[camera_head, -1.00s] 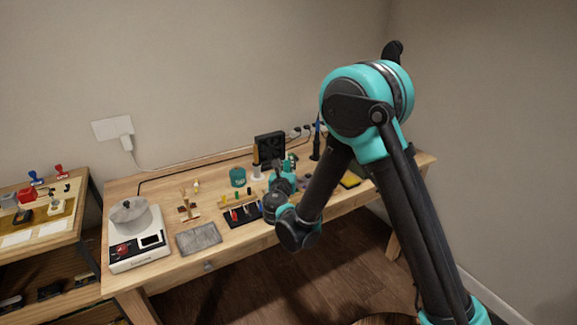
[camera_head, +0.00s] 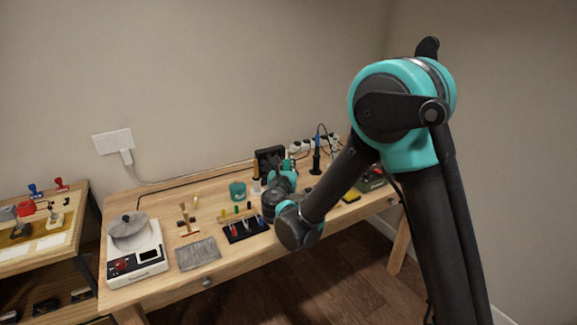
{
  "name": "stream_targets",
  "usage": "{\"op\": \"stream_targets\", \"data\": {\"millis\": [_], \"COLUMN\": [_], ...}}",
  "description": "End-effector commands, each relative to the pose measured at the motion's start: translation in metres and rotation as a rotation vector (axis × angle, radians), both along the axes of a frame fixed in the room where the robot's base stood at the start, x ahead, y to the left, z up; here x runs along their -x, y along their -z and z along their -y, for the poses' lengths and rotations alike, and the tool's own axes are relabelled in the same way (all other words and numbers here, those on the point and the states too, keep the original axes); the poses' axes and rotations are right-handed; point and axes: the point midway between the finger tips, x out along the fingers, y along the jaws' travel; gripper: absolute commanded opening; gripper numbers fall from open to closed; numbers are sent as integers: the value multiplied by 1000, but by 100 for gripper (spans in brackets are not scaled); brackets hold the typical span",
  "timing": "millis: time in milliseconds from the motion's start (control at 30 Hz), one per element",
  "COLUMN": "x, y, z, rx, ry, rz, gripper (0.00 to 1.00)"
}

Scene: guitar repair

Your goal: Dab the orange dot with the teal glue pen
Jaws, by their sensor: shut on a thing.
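My gripper (camera_head: 278,164) is at the end of my arm, low over the back middle of the wooden workbench, in front of a black box. It is small and partly hidden by my own wrist. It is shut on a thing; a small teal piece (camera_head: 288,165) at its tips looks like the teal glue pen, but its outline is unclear. I cannot make out the orange dot in this view. A teal pot (camera_head: 238,191) stands on the bench to the left of my gripper.
A black tray (camera_head: 233,240) with small coloured tools lies in front of my wrist, beside a grey cloth (camera_head: 198,254). The black box (camera_head: 270,152), a soldering iron (camera_head: 317,150) and power sockets line the back.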

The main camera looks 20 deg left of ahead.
Motion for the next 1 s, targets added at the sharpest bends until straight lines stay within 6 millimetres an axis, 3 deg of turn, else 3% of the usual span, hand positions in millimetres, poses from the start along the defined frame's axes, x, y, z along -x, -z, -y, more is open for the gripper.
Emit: {"op": "stream_targets", "data": {"millis": [267,1000], "x": [0,0], "y": [-1,-17], "z": [4,69], "rx": [0,0], "ry": [1,1], "rz": [0,0], "gripper": [0,0]}}
